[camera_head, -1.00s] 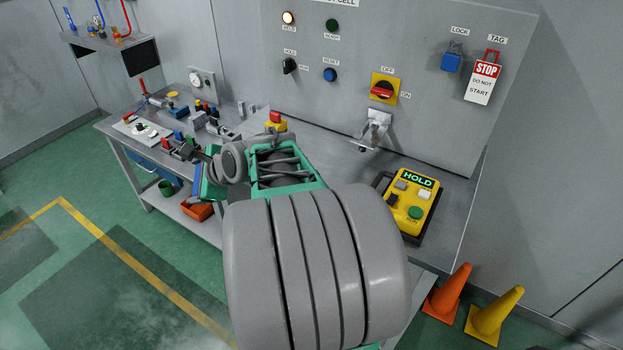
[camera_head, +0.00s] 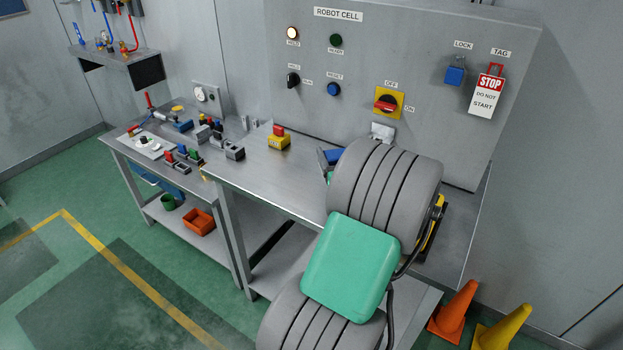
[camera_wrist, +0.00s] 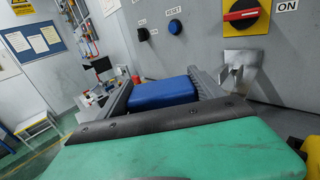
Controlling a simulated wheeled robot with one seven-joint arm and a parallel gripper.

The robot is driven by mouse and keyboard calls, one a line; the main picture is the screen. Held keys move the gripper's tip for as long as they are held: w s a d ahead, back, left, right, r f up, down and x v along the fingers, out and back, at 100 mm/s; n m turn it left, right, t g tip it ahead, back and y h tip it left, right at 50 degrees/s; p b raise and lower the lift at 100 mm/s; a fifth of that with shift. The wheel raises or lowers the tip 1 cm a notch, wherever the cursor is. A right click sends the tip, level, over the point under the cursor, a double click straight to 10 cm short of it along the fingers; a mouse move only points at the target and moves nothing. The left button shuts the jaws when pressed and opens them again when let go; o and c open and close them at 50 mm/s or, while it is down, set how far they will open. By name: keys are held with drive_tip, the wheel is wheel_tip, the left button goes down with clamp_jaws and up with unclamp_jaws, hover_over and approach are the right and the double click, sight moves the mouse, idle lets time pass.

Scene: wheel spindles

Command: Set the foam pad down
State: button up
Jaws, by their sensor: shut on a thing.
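The blue foam pad (camera_wrist: 163,93) is between the two grey fingers of my gripper (camera_wrist: 163,88) in the wrist view. In the head view a small blue part of the pad (camera_head: 333,156) shows beside my gripper (camera_head: 325,160), in front of the control panel and above the steel bench (camera_head: 262,172). The gripper is shut on the pad. My arm hides much of the gripper and the bench surface beneath it. I cannot tell how high the pad is above the bench.
A yellow block with a red button (camera_head: 278,139) stands on the bench, left of the gripper. The bench between is clear. A yellow pendant (camera_head: 436,222) is mostly hidden behind my arm. The panel (camera_head: 440,130) rises behind, with a red-yellow switch (camera_head: 388,103). Tools crowd the left bench (camera_head: 160,160).

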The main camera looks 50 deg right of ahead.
drive_tip(key=w+f, duration=0.2)
drive_tip(key=w, duration=0.1)
drive_tip(key=w+f, duration=0.3)
drive_tip(key=w+a+f+p, duration=0.1)
drive_tip(key=w+f, duration=0.1)
drive_tip(key=w, duration=0.1)
drive_tip(key=shift+w+f, duration=0.25)
drive_tip(key=shift+f, duration=0.1)
wheel_tip(320, 180, down, 3)
drive_tip(key=shift+r, duration=0.1)
drive_tip(key=shift+f, duration=0.4)
drive_tip(key=o, duration=1.3)
